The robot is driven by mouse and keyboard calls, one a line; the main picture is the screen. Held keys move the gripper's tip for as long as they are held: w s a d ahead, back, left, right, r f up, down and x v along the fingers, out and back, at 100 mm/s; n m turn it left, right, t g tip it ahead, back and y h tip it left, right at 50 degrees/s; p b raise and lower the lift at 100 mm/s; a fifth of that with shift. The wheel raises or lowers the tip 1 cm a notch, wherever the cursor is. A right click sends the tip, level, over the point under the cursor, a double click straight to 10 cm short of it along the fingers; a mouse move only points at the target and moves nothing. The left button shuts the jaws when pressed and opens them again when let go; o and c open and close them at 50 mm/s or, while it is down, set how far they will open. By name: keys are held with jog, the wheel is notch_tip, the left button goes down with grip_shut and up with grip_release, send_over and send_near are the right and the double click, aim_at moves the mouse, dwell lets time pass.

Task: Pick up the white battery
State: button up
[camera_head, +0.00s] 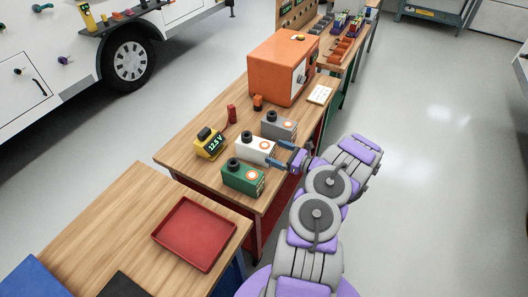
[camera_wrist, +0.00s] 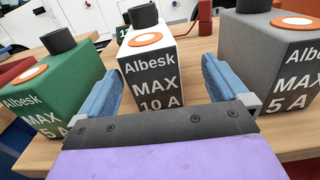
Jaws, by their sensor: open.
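The white battery (camera_head: 250,147) stands upright on the wooden bench between the green battery (camera_head: 243,178) and the grey battery (camera_head: 279,126). In the wrist view the white battery (camera_wrist: 149,68) shows a dark label reading "Albesk MAX 10 A", an orange ring and a black knob on top. My gripper (camera_head: 286,158) is open at its front face. In the wrist view its blue fingers (camera_wrist: 160,85) lie to either side of the white battery's front. The left finger is close to the green battery (camera_wrist: 50,92), the right one close to the grey battery (camera_wrist: 272,70). I cannot tell if they touch.
A yellow meter reading 12.5 V (camera_head: 209,144) and a red item (camera_head: 232,114) lie behind the batteries. An orange box (camera_head: 283,68) stands at the bench's far end. A red tray (camera_head: 195,234) lies on the nearer table. Open floor lies to the right.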

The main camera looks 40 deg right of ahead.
aim_at(273, 150)
jog(key=w+a, duration=0.1)
jog(key=w, duration=0.1)
jog(key=w+a+r+b, duration=0.1)
jog(key=w+a, duration=0.1)
jog(key=shift+a, duration=0.1)
jog(key=shift+d+f, duration=0.2)
jog(key=shift+d, duration=0.5)
jog(key=shift+c, duration=0.7)
jog(key=shift+d+f, duration=0.15)
jog(key=shift+d, duration=0.2)
jog(key=c, duration=0.3)
jog(key=shift+a+r, duration=0.3)
jog(key=shift+a, duration=0.45)
jog(key=c, duration=0.6)
jog(key=shift+d+f, duration=0.15)
jog(key=shift+d, duration=0.3)
jog(key=c, duration=0.6)
grip_shut()
jog(key=shift+a, duration=0.1)
